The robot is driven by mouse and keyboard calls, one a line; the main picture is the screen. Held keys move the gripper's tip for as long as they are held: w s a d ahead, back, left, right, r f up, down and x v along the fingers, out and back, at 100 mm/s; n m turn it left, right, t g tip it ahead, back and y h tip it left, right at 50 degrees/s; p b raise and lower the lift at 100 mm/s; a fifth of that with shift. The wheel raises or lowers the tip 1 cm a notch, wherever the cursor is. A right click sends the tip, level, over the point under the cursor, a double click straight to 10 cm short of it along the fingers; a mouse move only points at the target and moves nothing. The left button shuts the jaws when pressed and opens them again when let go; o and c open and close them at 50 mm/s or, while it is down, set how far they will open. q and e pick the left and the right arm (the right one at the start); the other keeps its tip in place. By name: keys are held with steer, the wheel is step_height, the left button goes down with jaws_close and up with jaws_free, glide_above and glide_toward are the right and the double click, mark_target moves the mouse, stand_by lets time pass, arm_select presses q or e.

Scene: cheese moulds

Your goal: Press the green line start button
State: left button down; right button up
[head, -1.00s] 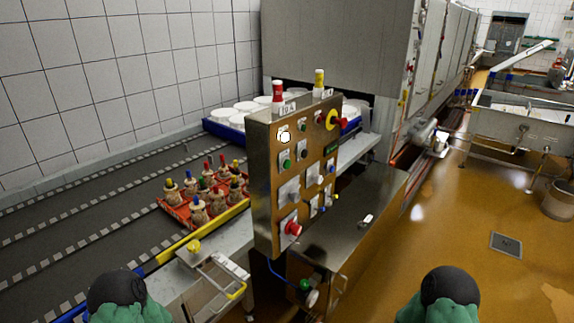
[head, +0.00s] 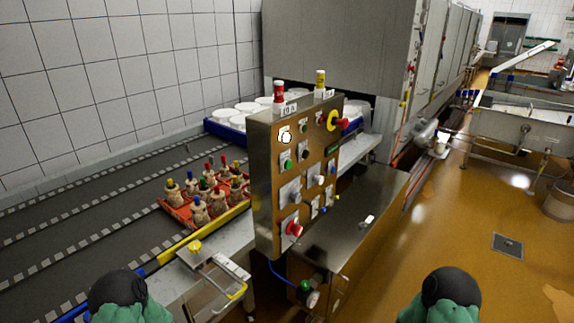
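A metal control panel (head: 263,190) stands upright in the middle of the head view, its button face turned to the right. A green button (head: 286,164) sits on the left of its face, below a round white dial. A smaller green button (head: 304,127) is near the top. Another green button (head: 305,285) is on a small box low down, below the panel. The labels are too small to read, so I cannot tell which one is line start. Neither gripper is in view; only dark, rounded parts of my arms show at the bottom edge.
The panel also carries a red mushroom button (head: 294,229) and a red-and-yellow switch (head: 334,121). A conveyor (head: 90,215) with a red crate (head: 176,212) of several bottle-like items lies left. A steel cabinet (head: 345,225) stands right of the panel. Open orange floor (head: 440,220) lies right.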

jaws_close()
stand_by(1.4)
